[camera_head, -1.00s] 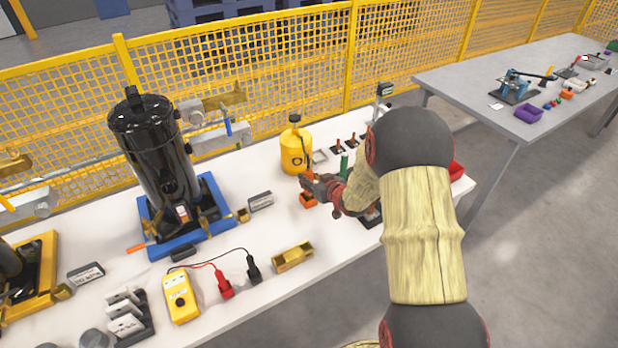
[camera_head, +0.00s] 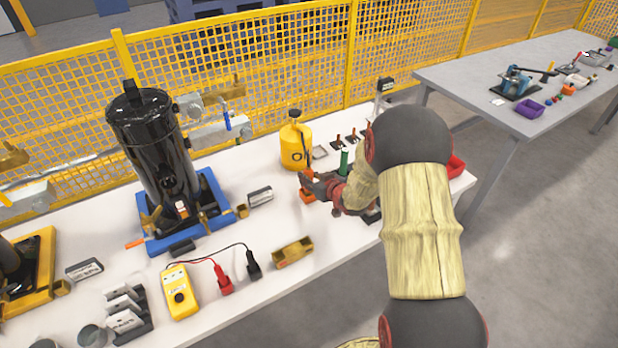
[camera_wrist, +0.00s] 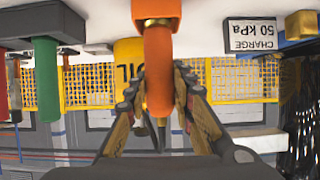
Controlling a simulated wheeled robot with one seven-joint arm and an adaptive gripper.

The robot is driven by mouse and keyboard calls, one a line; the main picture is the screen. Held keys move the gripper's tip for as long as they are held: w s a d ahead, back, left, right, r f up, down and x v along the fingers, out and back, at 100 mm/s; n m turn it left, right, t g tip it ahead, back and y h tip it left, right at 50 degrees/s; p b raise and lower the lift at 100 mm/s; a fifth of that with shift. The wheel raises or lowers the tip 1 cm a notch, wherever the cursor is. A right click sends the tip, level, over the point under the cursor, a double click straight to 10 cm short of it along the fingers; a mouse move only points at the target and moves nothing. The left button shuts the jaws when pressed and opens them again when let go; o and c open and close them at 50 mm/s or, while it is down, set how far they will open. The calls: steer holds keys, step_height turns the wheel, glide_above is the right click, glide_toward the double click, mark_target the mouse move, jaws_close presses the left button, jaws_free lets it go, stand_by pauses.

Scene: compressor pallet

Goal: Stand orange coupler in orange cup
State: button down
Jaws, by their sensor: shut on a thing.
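The orange coupler (camera_wrist: 159,75) is upright between the two fingers of my gripper (camera_wrist: 160,92) in the wrist view, which looks upside down. My gripper is shut on it. Its lower end meets the orange cup (camera_wrist: 156,8) at a brass-coloured ring; I cannot tell how deep it sits inside. In the head view the orange cup (camera_head: 307,197) stands on the white table directly under my gripper (camera_head: 307,180), and the fingers hide most of the coupler.
A yellow oil can (camera_head: 295,147) stands just behind the cup. A green upright piece (camera_head: 344,160) stands close to the right. A black compressor (camera_head: 150,140) on a blue pallet is at the left. A brass-coloured tray (camera_head: 292,252) lies in front, with bare table around it.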

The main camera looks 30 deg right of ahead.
steer(key=shift+f, duration=0.3)
steer(key=c, duration=1.5)
jaws_free()
steer(key=shift+c, duration=0.2)
steer(key=shift+o, duration=0.4)
steer(key=shift+s, duration=0.15)
steer(key=v, duration=1.1)
steer(key=shift+s+r, duration=0.25)
steer(key=shift+s, duration=0.05)
